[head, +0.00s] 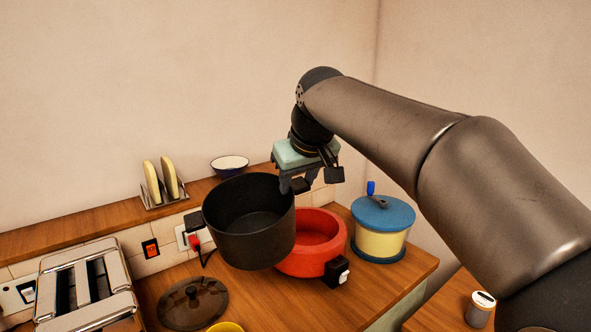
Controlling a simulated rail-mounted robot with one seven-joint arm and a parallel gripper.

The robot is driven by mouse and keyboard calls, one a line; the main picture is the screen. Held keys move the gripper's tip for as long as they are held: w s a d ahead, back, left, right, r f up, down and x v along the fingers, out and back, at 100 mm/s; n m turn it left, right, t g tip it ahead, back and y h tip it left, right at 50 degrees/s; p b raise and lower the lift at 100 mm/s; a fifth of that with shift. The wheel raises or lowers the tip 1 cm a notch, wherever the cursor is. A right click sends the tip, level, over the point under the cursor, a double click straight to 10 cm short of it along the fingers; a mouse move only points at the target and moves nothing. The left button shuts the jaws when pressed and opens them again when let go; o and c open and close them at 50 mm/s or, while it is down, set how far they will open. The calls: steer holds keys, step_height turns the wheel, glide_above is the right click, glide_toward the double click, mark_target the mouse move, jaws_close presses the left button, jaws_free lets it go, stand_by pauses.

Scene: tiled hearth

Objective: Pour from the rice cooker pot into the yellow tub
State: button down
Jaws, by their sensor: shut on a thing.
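The dark rice cooker pot (245,240) hangs in the air in the middle of the head view, roughly upright. Its inside is dark, and I cannot make out any contents. My gripper (289,185) is shut on the pot at its right rim; the exact contact is partly hidden. The red rice cooker body (318,255) stands open behind and to the right of the pot, which partly covers it. A yellow rim (226,327), likely the yellow tub, shows at the bottom edge, nearer than the pot; most of it is cut off.
A dark glass lid (193,303) lies left of the yellow rim. A toaster (85,285) stands at left. A blue-lidded pale yellow pot (382,235) stands at right. The back ledge holds a bowl (230,165) and a rack (165,199). A small canister (480,309) stands lower right.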

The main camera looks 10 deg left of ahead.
steer(key=shift+w+d+r+g+p, duration=0.2)
steer(key=shift+w+r+g+p, duration=0.25)
steer(key=shift+p, duration=0.8)
steer(key=shift+w+d+r+g+p, duration=0.15)
steer(key=shift+w+g+p, duration=0.2)
steer(key=shift+w+p, duration=0.6)
steer(key=shift+g+y+p, duration=0.3)
steer(key=shift+p, duration=0.6)
steer(key=shift+w+d+f+m, duration=0.1)
steer(key=shift+f+m, duration=0.05)
steer(key=shift+m, duration=0.15)
